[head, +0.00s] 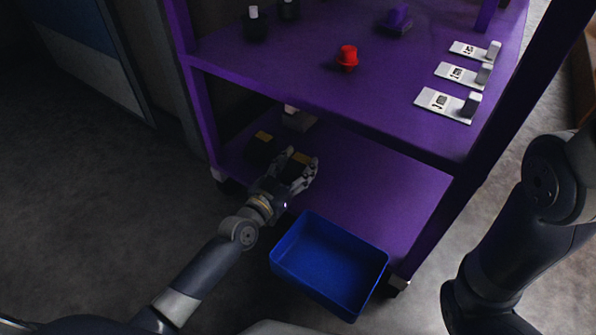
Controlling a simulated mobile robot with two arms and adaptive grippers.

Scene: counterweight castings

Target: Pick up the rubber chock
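A dark block with a yellow-orange patch on top, which looks like the rubber chock (302,159), is on the purple cart's lower shelf. My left gripper (299,168) is at this block, with a finger on either side of it. The fingers and hand hide part of the block, and I cannot tell whether they touch it. A second dark block with a similar patch (262,142) sits to the left and farther back on the same shelf. My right arm shows at the right edge, but its gripper is out of view.
A blue bin (329,265) stands in front of the lower shelf (390,192). The upper shelf (300,62) overhangs it and holds a red knob-like piece (347,57) and several grey plates. A pale object (298,119) lies behind the blocks. The lower shelf's right part is clear.

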